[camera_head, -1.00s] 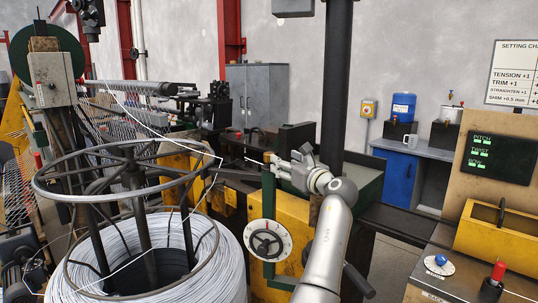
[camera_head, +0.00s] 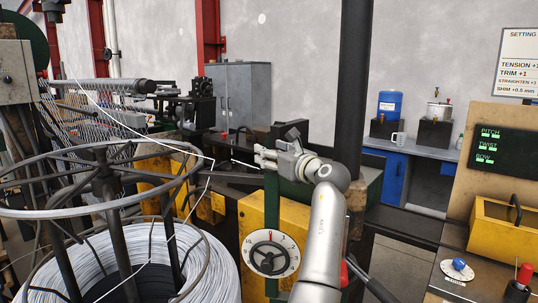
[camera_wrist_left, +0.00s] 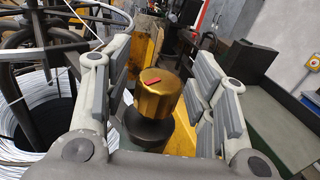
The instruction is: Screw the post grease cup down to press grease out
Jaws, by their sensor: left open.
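A brass-coloured grease cup (camera_wrist_left: 159,93) with a small red mark on its top stands on a dark collar (camera_wrist_left: 149,128) in the left wrist view. My left gripper (camera_wrist_left: 160,85) is open, with one finger pair on each side of the cup and a visible gap to both. In the head view my left gripper (camera_head: 268,158) is at the top of the green post (camera_head: 271,190), beside the yellow machine body. The cup is not clearly visible there, behind the fingers. My right gripper is not in view.
A large wire spool (camera_head: 215,262) under a ring-shaped reel frame (camera_head: 60,212) stands at the left. A wire runs past near my gripper. A round dial handwheel (camera_head: 270,252) is below the gripper. A dark column (camera_head: 353,90) rises behind my arm.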

